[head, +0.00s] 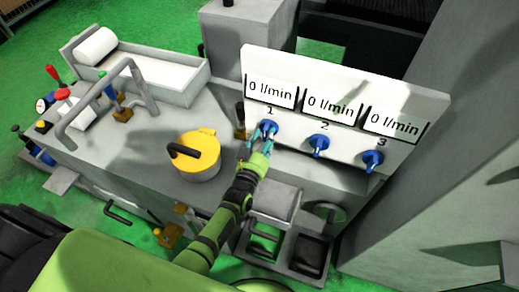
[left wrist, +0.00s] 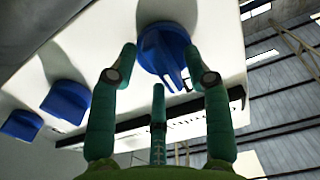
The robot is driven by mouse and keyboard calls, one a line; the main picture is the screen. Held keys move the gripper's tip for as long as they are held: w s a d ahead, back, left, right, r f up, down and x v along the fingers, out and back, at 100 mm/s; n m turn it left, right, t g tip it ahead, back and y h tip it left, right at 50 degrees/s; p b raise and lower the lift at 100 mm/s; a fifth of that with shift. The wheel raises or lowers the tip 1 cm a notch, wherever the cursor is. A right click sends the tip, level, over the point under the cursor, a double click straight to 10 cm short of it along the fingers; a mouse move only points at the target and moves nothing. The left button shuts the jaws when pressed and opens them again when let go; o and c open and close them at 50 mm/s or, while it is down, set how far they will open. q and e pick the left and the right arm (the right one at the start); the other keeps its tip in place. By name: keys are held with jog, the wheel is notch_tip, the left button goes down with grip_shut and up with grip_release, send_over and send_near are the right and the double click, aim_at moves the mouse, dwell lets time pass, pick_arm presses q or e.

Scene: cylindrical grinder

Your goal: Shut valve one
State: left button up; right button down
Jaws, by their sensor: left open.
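A white panel (head: 330,88) carries three blue valve knobs labelled 1, 2 and 3, each under a readout of "0 l/min". Valve one (head: 269,127) is the leftmost knob; my left gripper (head: 262,136) is in front of it and partly covers it. In the left wrist view valve one (left wrist: 163,48) is at the top, between the fingertips of my open left gripper (left wrist: 166,62). I cannot tell whether the fingers touch it. Valve two (head: 319,143) and valve three (head: 373,160) are to the right. My right gripper is not in view.
A yellow round lid (head: 199,155) with a black handle sits on the grey machine top left of my arm. A bent grey pipe (head: 104,93) and a tray (head: 185,91) are further left. A tall grey cabinet (head: 450,130) stands at right.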

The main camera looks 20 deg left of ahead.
pick_arm(q)
jog(key=s, duration=1.1)
jog(key=shift+s+a, duration=0.15)
jog(key=shift+a, duration=0.05)
jog(key=s+f+m+g+h, duration=0.1)
jog(key=s+f+g, duration=0.4)
jog(key=f, duration=0.7)
jog(key=s+f+g, duration=0.4)
jog(key=s+f, duration=0.4)
jog(key=f, duration=0.5)
jog(key=s+a+f+g, duration=0.2)
jog(key=s+f, duration=0.2)
jog(key=s, duration=0.3)
jog(key=s+a+f+g+y+b, duration=0.1)
jog(key=s+a+f+g, duration=0.1)
jog(key=s, duration=0.6)
jog(key=s+a+f+g, duration=0.2)
jog(key=s+f+g, duration=0.2)
jog(key=s+f, duration=0.2)
jog(key=shift+s+a+f+m+y, duration=0.2)
jog(key=shift+s+a+m+y, duration=0.15)
jog(key=shift+s, duration=0.9)
jog(key=shift+c, duration=1)
jog(key=shift+s, duration=0.15)
